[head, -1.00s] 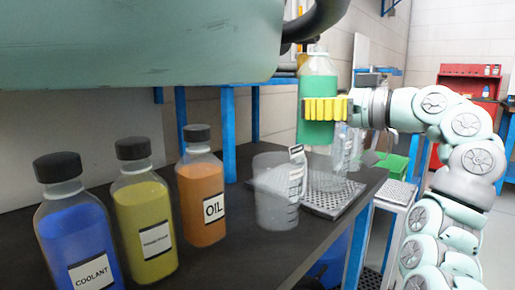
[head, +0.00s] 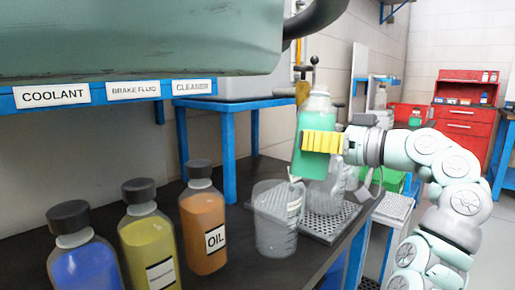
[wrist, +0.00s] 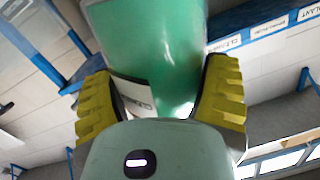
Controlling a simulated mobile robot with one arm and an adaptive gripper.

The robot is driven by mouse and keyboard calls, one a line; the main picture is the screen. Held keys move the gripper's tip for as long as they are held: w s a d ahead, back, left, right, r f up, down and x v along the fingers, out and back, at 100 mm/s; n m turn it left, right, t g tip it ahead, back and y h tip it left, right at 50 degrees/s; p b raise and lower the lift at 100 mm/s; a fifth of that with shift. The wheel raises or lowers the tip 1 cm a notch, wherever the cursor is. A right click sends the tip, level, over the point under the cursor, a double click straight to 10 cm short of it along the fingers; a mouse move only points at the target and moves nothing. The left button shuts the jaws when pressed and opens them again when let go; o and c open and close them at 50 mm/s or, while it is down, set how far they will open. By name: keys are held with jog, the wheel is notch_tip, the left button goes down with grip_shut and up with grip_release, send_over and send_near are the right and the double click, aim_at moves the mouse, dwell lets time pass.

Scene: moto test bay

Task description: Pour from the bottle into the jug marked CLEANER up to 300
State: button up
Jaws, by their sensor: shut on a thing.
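My gripper (head: 320,142), with yellow ribbed fingers, is shut on a clear bottle of green liquid (head: 312,118). The bottle is held in the air, leaning slightly with its neck to the right. In the wrist view the bottle (wrist: 150,45) fills the space between the fingers, and a white label on it is only partly readable. Below it, a clear jug (head: 325,197) stands on a perforated metal tray (head: 345,218), partly hidden by the bottle and another jug. I cannot read a name on either jug, nor any fill level.
Blue (head: 88,268), yellow (head: 150,245) and orange OIL (head: 204,225) bottles stand capped at the bench's left. A shelf edge labelled COOLANT, BRAKE FLUID and CLEANER (head: 194,87) and a large green tank (head: 140,35) hang above. A green bin (head: 393,181) is behind the tray.

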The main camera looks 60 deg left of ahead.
jog(key=shift+r+m+p, duration=0.2)
jog(key=shift+m+p, duration=0.5)
jog(key=shift+p, duration=0.9)
jog(key=shift+r+m+p, duration=0.2)
jog(key=shift+m+p, duration=0.5)
jog(key=shift+p, duration=0.85)
jog(key=m+p, duration=0.1)
jog(key=p, duration=0.1)
jog(key=shift+w+a+f+p, duration=0.1)
jog(key=shift+w+f+p, duration=0.1)
jog(key=shift+p, duration=0.2)
jog(key=shift+f, duration=0.1)
jog(key=shift+m+p, duration=0.3)
jog(key=shift+s+r+m+p, duration=0.2)
jog(key=shift+r+m+p, duration=0.5)
jog(key=shift+p, duration=1.35)
jog(key=shift+s+d+f+m+g+p, duration=0.15)
jog(key=shift+s+f+m+g+p, duration=0.2)
jog(key=shift+p, duration=0.45)
jog(key=shift+s+d+f+m+g+p, duration=0.15)
jog(key=shift+m+p, duration=0.3)
jog(key=shift+p, duration=0.3)
jog(key=shift+s+m+p, duration=0.2)
jog(key=shift+m+p, duration=0.6)
jog(key=shift+p, duration=1.05)
jog(key=shift+s+d+f+m+p, duration=0.15)
jog(key=shift+f+m+p, duration=0.6)
jog(key=shift+p, duration=0.25)
jog(key=shift+w+m+h+p, duration=0.3)
jog(key=shift+m, duration=0.05)
